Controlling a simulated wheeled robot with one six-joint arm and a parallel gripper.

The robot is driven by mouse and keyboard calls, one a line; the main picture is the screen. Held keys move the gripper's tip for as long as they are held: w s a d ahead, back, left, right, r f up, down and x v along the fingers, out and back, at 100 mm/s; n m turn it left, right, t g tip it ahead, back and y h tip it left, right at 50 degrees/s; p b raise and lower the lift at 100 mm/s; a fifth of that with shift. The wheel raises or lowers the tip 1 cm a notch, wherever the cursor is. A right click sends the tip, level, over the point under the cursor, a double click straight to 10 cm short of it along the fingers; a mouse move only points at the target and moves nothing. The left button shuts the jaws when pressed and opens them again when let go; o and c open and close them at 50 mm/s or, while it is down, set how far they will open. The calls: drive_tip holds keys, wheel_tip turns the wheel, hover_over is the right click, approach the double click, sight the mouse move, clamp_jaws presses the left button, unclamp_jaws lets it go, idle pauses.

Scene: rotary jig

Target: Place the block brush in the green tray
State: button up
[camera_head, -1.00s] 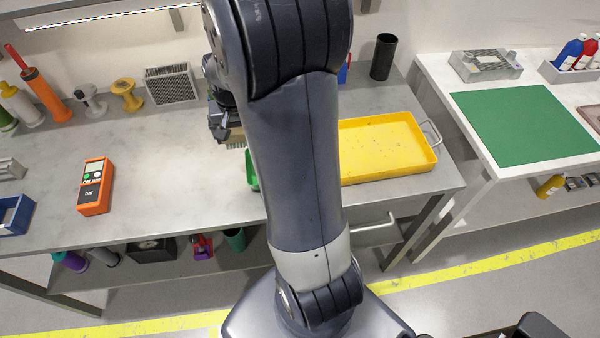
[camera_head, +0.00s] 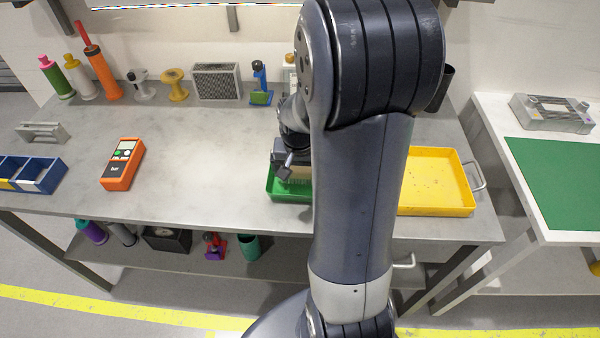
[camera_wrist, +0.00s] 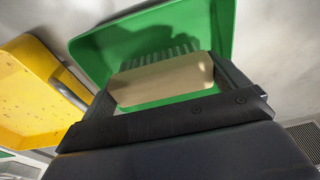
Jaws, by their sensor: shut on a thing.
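The block brush (camera_wrist: 162,80) has a tan block and a row of bristles, and sits between the fingers of my gripper (camera_wrist: 170,92) in the wrist view. My gripper is shut on it. The green tray (camera_wrist: 222,25) lies behind the brush in the wrist view, with a shadow on its floor. In the head view the green tray (camera_head: 283,195) shows at the left of my arm, which hides its right part. My gripper (camera_head: 291,172) is over the tray there, and the brush is mostly hidden. I cannot tell whether the bristles touch the tray.
A yellow tray (camera_head: 437,203) stands right of my arm. An orange meter (camera_head: 122,165) and a blue bin (camera_head: 32,176) lie to the left. A blue-and-green tool (camera_head: 260,88) and a grey vented box (camera_head: 216,82) stand at the back. The bench between meter and green tray is clear.

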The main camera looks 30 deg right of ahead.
drive_tip(key=shift+f, duration=0.65)
drive_tip(key=shift+f, duration=0.1)
drive_tip(key=shift+f, duration=0.15)
drive_tip(key=o, duration=0.7)
drive_tip(key=shift+r, duration=0.7)
drive_tip(key=r, duration=0.3)
drive_tip(key=s+r, duration=0.1)
drive_tip(key=r, duration=0.3)
drive_tip(key=a+r, duration=0.1)
drive_tip(key=r, duration=0.3)
drive_tip(key=shift+s, duration=0.2)
